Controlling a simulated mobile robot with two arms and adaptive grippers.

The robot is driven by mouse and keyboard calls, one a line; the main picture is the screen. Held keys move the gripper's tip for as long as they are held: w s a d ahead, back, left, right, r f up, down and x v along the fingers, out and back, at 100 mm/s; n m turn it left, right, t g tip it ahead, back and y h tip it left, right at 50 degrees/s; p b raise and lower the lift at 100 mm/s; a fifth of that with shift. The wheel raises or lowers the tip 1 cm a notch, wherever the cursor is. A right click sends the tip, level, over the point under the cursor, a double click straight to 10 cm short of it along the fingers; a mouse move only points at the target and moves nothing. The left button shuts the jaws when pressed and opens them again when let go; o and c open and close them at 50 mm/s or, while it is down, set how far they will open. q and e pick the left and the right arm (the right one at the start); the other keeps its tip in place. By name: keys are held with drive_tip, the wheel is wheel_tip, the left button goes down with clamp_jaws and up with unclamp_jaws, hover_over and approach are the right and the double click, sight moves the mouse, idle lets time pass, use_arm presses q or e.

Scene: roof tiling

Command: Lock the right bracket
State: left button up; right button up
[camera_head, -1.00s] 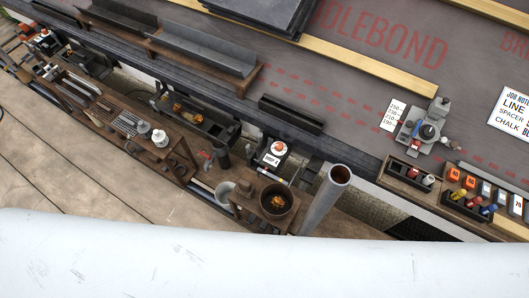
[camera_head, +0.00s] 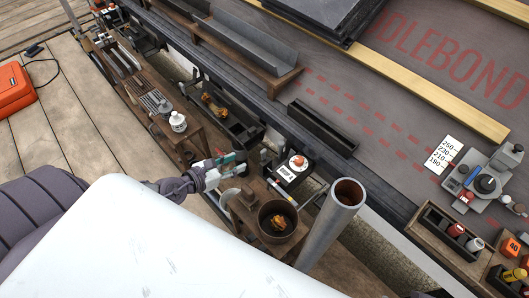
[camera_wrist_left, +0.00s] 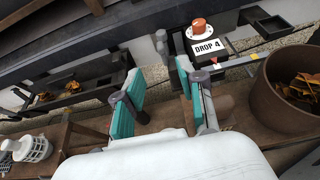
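I cannot tell for sure which part is the right bracket. A black fixture with a red-orange knob on a white disc (camera_head: 298,163) and a "DROP 4" card (camera_head: 286,172) stands at the roof edge. In the left wrist view, the knob (camera_wrist_left: 200,26) and card (camera_wrist_left: 209,47) are just beyond the fingers. A thin metal bar (camera_wrist_left: 262,44) runs right of the card. My left gripper (camera_head: 222,167) is left of the card, above the wooden walkway. In the left wrist view, its teal-padded fingers (camera_wrist_left: 160,78) are apart with nothing between them. My right gripper does not show.
A rusty pot with leaves (camera_head: 277,222) and an upright grey pipe (camera_head: 332,222) stand right of my left gripper. A black trough with leaves (camera_head: 232,122) lies left of the fixture. A white bottle (camera_head: 178,122) stands on a wooden bench. An orange case (camera_head: 14,90) lies far left.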

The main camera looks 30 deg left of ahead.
sight(262, 151)
use_arm(q)
drive_tip(key=x, duration=1.2)
drive_tip(key=shift+r+b, duration=0.1)
drive_tip(key=shift+b, duration=0.3)
clamp_jaws()
